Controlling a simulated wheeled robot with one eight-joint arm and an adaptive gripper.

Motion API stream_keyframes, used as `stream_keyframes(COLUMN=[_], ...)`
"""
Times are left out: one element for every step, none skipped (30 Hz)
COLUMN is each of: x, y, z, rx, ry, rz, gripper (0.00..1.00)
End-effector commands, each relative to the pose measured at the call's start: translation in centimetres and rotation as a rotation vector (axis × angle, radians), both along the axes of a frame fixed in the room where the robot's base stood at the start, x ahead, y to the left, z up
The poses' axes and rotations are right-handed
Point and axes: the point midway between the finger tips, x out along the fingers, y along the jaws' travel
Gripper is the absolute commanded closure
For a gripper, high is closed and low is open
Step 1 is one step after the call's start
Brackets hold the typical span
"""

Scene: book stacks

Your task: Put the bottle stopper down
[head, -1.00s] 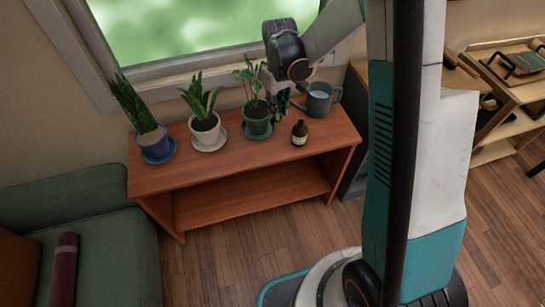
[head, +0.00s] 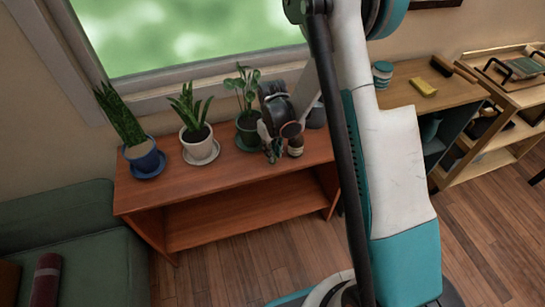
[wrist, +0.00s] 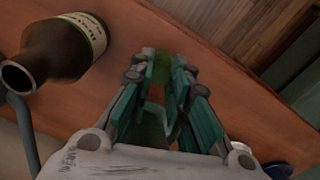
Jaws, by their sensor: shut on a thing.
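My gripper (wrist: 167,72) has its teal-padded fingers closed on a small green piece, the bottle stopper (wrist: 162,63), which shows between the fingertips in the wrist view. The fingers hide much of it. In the head view my gripper (head: 272,153) is low over the right part of the reddish wooden shelf unit (head: 205,176), and I cannot make out the stopper there. I cannot tell whether the stopper touches the shelf top. A brown bottle (wrist: 62,52) with a pale label and an open mouth is left of the fingers in the wrist view; it also shows beside my gripper (head: 295,151).
Potted plants on saucers stand along the shelf top: a blue pot (head: 143,158), a white pot (head: 197,142) and a green pot (head: 248,130). A grey mug (head: 316,118) is partly hidden behind my arm. The front left of the shelf top is clear.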

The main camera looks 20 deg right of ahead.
Motion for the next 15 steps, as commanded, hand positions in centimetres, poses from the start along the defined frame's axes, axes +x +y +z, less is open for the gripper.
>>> stream_keyframes(x=[0.0, 0.0, 0.0, 0.0, 0.0, 0.0, 0.0, 0.0, 0.0, 0.0, 0.0, 0.0, 0.0, 0.0, 0.0], y=[0.0, 0.0, 0.0, 0.0, 0.0, 0.0, 0.0, 0.0, 0.0, 0.0, 0.0, 0.0, 0.0, 0.0, 0.0], z=[-1.2, -1.6, -2.1, -2.4, -2.5, -2.5, -2.5, -2.4, -2.4, -2.4, -2.4, -2.4, -2.4, -2.5, -2.6], rx=[0.000, 0.000, 0.000, 0.000, 0.000, 0.000, 0.000, 0.000, 0.000, 0.000, 0.000, 0.000, 0.000, 0.000, 0.000], ry=[0.000, 0.000, 0.000, 0.000, 0.000, 0.000, 0.000, 0.000, 0.000, 0.000, 0.000, 0.000, 0.000, 0.000, 0.000], rz=[0.000, 0.000, 0.000, 0.000, 0.000, 0.000, 0.000, 0.000, 0.000, 0.000, 0.000, 0.000, 0.000, 0.000, 0.000], gripper=[0.93, 0.93, 0.93, 0.93, 0.93, 0.93, 0.93, 0.93, 0.93, 0.93, 0.93, 0.93, 0.93, 0.93, 0.93])
